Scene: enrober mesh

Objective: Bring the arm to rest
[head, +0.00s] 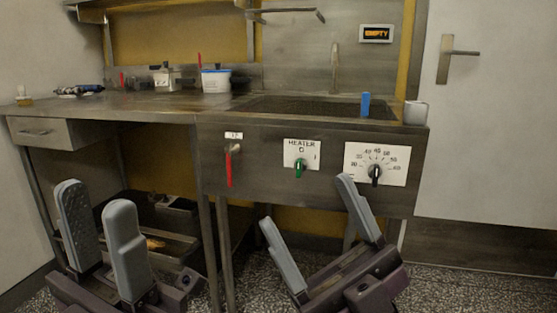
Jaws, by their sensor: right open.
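My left gripper (97,200) is at the lower left of the head view. Its two grey fingers point up and stand apart with nothing between them. My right gripper (308,200) is right of the middle, in front of the steel counter's front panel. Its grey fingers are spread wide and lean to the upper left, with nothing between them. The right finger's tip overlaps the lower left edge of the temperature dial plate (388,152) in the picture; I cannot tell whether they touch. Both upper arms are out of view.
The steel counter (150,104) has a mesh-covered basin (300,106), a blue item (365,104) and a white tub (216,80). Its front carries a red lever (229,168) and a green heater knob (299,168). A display (376,34) reads EMPTY. A door (490,120) stands right.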

